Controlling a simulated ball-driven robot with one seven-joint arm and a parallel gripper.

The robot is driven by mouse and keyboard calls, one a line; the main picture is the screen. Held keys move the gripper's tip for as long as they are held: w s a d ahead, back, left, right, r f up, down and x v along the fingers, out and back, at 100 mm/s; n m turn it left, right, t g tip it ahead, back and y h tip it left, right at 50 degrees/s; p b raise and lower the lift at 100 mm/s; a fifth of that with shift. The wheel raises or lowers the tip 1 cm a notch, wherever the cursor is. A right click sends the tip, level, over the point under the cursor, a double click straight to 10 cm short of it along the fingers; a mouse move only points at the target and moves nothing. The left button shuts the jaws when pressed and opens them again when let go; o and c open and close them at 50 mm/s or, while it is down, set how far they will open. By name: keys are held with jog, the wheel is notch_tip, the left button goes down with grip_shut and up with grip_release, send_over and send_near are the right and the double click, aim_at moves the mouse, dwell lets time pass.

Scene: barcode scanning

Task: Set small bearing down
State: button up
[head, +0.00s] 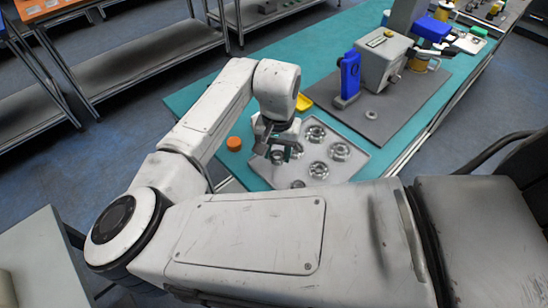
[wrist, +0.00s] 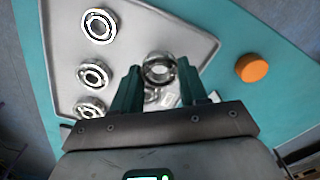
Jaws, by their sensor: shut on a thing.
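A small metal ring bearing (wrist: 159,68) is held between the two green fingers of my gripper (wrist: 160,84) in the wrist view. In the head view my gripper (head: 277,149) is above the left part of a light grey tray (head: 337,173), with the bearing at its tips. The tray also shows in the wrist view (wrist: 145,30). I cannot tell whether the held bearing touches the tray. Other bearings lie on the tray, such as one at the back (head: 316,133) and one at the right (head: 339,151). Part of the tray below the fingers is hidden.
An orange round cap (head: 234,143) stands on the teal table left of the tray; it also shows in the wrist view (wrist: 252,68). A yellow item (head: 303,102) is behind the tray. A blue device (head: 349,76) and a grey machine (head: 385,60) stand on a dark mat.

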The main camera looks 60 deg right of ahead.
aim_at(274, 168)
jog(key=shift+w+a+f, duration=0.1)
jog(key=shift+w+f, duration=0.15)
jog(key=shift+w+a+f, duration=0.1)
jog(key=shift+w+f, duration=0.1)
jog(key=shift+f, duration=1.65)
jog(key=shift+f, duration=0.1)
jog(key=o, duration=1.1)
notch_tip(274, 168, up, 12)
jog(key=shift+r+b, duration=0.15)
jog(key=shift+b, duration=0.25)
